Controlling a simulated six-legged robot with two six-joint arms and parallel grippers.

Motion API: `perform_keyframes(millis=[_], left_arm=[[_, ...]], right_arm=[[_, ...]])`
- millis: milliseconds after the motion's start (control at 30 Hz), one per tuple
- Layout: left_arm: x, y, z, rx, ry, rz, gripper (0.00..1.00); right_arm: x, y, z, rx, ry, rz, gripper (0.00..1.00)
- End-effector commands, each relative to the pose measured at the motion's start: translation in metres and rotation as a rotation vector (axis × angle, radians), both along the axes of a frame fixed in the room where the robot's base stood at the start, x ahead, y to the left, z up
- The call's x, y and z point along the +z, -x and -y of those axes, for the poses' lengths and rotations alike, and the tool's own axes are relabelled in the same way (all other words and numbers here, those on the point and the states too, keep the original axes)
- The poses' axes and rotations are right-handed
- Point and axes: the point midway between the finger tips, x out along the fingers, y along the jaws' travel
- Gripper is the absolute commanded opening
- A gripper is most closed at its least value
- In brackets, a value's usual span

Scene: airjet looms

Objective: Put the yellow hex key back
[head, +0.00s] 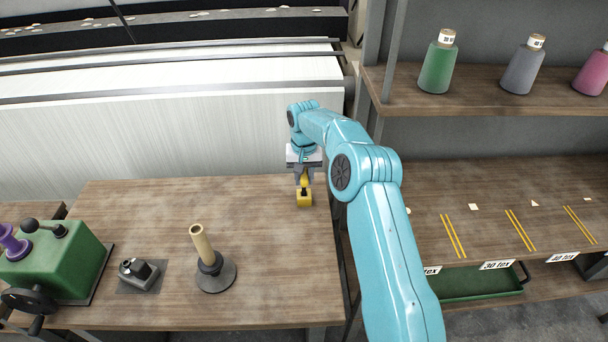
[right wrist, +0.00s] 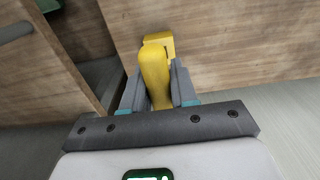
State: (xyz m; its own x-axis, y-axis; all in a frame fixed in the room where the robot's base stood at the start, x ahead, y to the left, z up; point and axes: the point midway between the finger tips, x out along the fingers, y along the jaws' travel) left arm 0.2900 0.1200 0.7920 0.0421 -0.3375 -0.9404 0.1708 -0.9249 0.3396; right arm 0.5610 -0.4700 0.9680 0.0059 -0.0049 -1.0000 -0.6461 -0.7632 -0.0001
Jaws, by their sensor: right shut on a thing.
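My right gripper (head: 304,180) points down at the right back part of the wooden table and is shut on the yellow hex key (head: 305,181). In the right wrist view the yellow hex key (right wrist: 154,78) stands between the two grey fingers of my right gripper (right wrist: 157,88). A small yellow block (head: 304,199) with a dark patch on top shows right below the fingertips. It also shows at the far end of the key in the right wrist view (right wrist: 161,41). I cannot tell whether key and block touch. My left gripper is out of view.
On the wooden table (head: 270,270) stand a tan cone on a dark round base (head: 211,270), a small dark device (head: 138,272) and a green machine (head: 60,258). A shelf (head: 480,95) with bobbins is at right. The table's middle is clear.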

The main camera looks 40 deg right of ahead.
Motion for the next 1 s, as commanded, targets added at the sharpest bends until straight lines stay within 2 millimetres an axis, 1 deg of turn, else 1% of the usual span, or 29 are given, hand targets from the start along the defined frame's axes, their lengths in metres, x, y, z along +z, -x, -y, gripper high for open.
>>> perform_keyframes(millis=[100,367,400,467,500,700,767,800,833,1000], left_arm=[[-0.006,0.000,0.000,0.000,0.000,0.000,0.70],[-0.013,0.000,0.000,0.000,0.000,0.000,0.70],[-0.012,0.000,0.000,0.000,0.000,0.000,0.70],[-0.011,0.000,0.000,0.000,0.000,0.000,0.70],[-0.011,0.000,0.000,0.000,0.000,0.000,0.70],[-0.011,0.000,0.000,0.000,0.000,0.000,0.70],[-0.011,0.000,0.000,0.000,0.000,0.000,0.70],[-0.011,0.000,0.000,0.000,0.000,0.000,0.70],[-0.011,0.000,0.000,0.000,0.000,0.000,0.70],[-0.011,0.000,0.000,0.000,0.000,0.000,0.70]], right_arm=[[-0.008,0.000,0.000,0.000,0.000,0.000,0.00],[-0.020,0.000,0.000,0.000,-0.001,-0.001,0.00],[-0.019,0.000,0.000,0.000,0.000,0.000,0.31],[-0.018,0.000,0.000,0.000,0.000,0.000,0.50],[-0.018,0.000,0.000,0.000,0.000,0.000,0.57],[-0.018,0.000,0.000,0.000,0.000,0.000,0.57],[-0.019,0.000,0.000,0.000,-0.001,-0.001,0.77],[-0.019,0.000,0.000,0.000,-0.001,-0.001,0.90],[-0.019,0.000,0.000,0.000,-0.001,-0.001,1.00],[-0.019,0.000,0.000,0.000,-0.001,-0.001,1.00]])
